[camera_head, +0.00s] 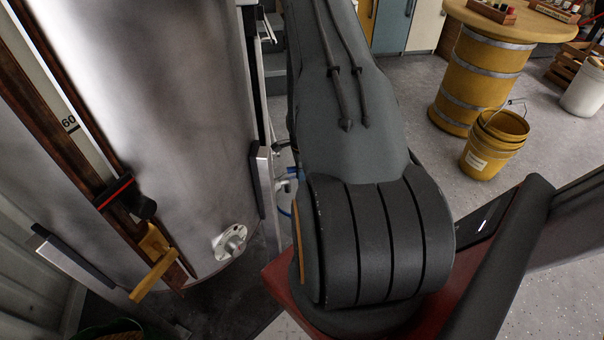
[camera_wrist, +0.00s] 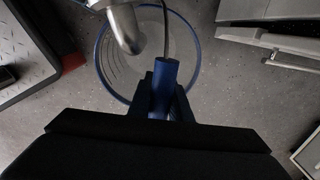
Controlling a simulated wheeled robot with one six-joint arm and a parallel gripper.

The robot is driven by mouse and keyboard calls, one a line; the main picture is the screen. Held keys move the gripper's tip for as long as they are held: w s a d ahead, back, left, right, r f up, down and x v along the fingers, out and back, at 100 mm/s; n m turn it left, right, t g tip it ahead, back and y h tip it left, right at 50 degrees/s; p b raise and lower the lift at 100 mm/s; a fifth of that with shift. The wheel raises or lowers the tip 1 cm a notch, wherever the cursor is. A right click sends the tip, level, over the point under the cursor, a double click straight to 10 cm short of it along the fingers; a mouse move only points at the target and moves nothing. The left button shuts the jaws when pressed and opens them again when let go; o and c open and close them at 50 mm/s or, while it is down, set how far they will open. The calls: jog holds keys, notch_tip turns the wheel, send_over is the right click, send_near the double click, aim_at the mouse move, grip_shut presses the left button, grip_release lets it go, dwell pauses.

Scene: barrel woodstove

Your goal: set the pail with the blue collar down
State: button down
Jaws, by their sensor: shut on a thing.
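The pail with the blue collar (camera_wrist: 98,62) is in the wrist view, seen from above, with its round blue rim around a grey inside. My gripper (camera_wrist: 164,95) is shut on the blue grip of its handle (camera_wrist: 165,72), near the rim's lower right side. A shiny metal spout or pipe end (camera_wrist: 127,30) covers part of the pail's opening. I cannot tell whether the pail's base touches the floor. In the head view my arm hides my gripper and most of that area; only small blue bits show beside it.
A large metal tank (camera_head: 190,110) stands at the left, with a flanged fitting (camera_head: 230,242) low on it. A yellow pail (camera_head: 493,145) stands on the floor before a yellow barrel table (camera_head: 480,75). A dark tread-plate platform (camera_wrist: 28,50) lies left of the held pail.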

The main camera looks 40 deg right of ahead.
notch_tip(320, 180, down, 7)
jog(key=b, duration=0.4)
jog(key=shift+r, duration=0.2)
jog(key=shift+w, duration=0.1)
jog(key=shift+w, duration=0.25)
dwell(0.7)
jog(key=shift+f+b, duration=0.6)
jog(key=shift+f, duration=0.25)
dwell(0.4)
jog(key=c, duration=1.5)
grip_release()
jog(key=shift+c, duration=0.2)
jog(key=shift+r, duration=0.1)
notch_tip(320, 180, up, 8)
jog(key=p, duration=0.1)
jog(key=shift+p, duration=0.3)
